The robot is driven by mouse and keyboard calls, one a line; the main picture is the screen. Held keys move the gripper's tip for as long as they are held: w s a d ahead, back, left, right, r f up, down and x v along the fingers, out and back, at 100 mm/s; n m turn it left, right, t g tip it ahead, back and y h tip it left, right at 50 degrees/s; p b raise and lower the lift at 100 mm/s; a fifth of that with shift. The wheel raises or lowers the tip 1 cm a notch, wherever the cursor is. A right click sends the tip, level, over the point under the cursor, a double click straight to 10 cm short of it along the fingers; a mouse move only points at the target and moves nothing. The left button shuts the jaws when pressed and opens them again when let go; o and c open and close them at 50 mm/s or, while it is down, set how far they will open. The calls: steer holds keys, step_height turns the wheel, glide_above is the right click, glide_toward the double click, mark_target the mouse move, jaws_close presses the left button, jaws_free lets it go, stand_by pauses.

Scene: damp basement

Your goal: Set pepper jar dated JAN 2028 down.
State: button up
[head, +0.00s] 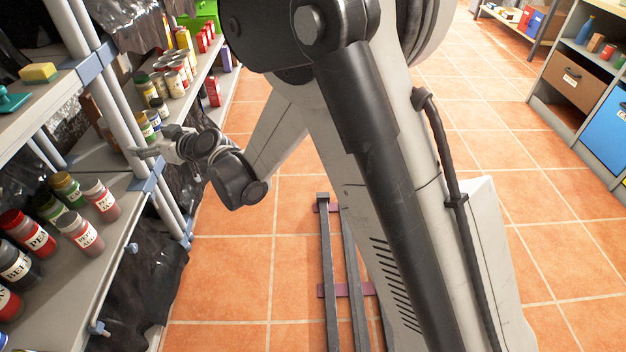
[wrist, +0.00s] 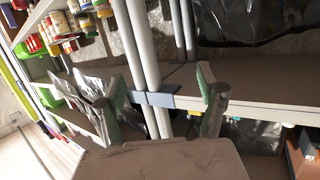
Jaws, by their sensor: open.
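Several lidded jars stand upright on the near left shelf in the head view. A pale-lidded jar with red contents (head: 101,200) has a label that seems to start with PEP, its date too small to read surely. A similar jar (head: 81,233) stands just in front of it. My gripper (head: 143,152) is beside the shelf posts, beyond and above these jars. In the wrist view my gripper (wrist: 158,95) has its two fingers wide apart with no jar between them. A post and blue bracket show behind the gap.
Grey posts (head: 110,90) with blue brackets stand close to my gripper. Other jars include a red-lidded one (head: 30,235) and a black-lidded one (head: 15,262). Cans (head: 172,77) stand on the farther shelf. The tiled floor (head: 235,270) is mostly clear; a grey shelf unit (head: 560,105) stands right.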

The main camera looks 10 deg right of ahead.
steer(key=s+d+r+m+h, duration=0.1)
steer(key=s+d+r+h, duration=0.2)
steer(key=d, duration=0.6)
steer(key=s+d+r+m+h, duration=0.15)
steer(key=d+r, duration=0.25)
steer(key=d, duration=0.5)
steer(key=s+d+r+m+h, duration=0.15)
steer(key=s+d+r, duration=0.25)
steer(key=d, duration=0.4)
steer(key=s+d+f+m+h, duration=0.2)
steer(key=s+d+m+h, duration=0.1)
steer(key=s+d, duration=0.8)
steer(key=s+d+f+m+g+h, duration=0.1)
steer(key=s+d+f+m+h, duration=0.1)
steer(key=s+d, duration=0.8)
steer(key=d+m+h, duration=0.1)
steer(key=d, duration=0.3)
steer(key=shift+s+d+m+g+h, duration=0.3)
steer(key=shift+s+h, duration=0.1)
step_height(320, 180, up, 15)
steer(key=p, duration=1.5)
